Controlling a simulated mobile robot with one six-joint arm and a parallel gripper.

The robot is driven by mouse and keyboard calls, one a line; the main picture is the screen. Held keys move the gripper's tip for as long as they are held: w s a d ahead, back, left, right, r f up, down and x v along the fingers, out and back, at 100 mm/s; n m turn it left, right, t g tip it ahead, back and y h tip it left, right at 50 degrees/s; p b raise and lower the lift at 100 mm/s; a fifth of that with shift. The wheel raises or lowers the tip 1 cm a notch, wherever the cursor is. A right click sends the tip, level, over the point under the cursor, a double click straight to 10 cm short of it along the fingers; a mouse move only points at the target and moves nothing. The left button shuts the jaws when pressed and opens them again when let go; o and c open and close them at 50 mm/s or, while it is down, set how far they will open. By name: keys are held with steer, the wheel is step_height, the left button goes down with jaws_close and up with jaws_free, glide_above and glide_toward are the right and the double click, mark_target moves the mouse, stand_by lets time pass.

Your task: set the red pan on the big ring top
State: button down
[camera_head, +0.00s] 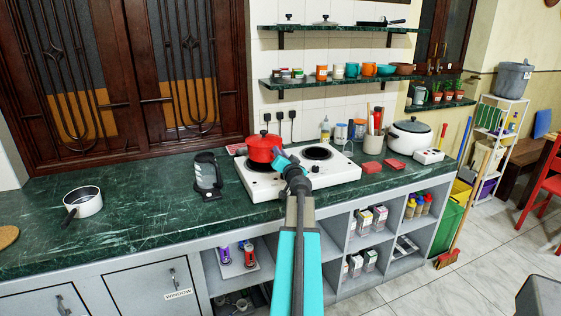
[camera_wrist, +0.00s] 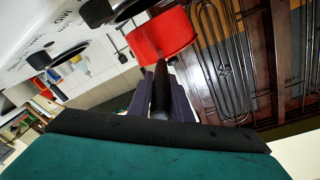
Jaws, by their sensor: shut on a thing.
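The red pan (camera_head: 263,149) has a red lid with a dark knob and is over the left part of the white two-ring stove (camera_head: 335,172). My gripper (camera_head: 284,162) reaches in from the front right and is shut on the pan's black handle. In the wrist view the red pan (camera_wrist: 162,36) shows ahead of the fingers (camera_wrist: 160,98), with its handle between them. A dark ring (camera_head: 317,153) on the stove's right is bare. The left ring is mostly hidden by the pan. I cannot tell whether the pan's base touches it.
A kettle-like jug (camera_head: 207,176) stands left of the stove. A small pot (camera_head: 83,202) is farther left. Shelves (camera_head: 340,79) hang above. The counter between pot and jug is clear.

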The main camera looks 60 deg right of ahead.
steer(key=shift+w+d+r, duration=0.1)
steer(key=shift+w+d, duration=0.15)
steer(key=shift+d, duration=0.3)
steer(key=shift+w+f+b, duration=0.2)
steer(key=shift+f+b, duration=0.15)
steer(key=shift+f, duration=1.5)
steer(key=c, duration=1.6)
jaws_free()
steer(key=shift+b+v, duration=1.4)
steer(key=shift+v, duration=4.65)
steer(key=shift+s+a, duration=0.1)
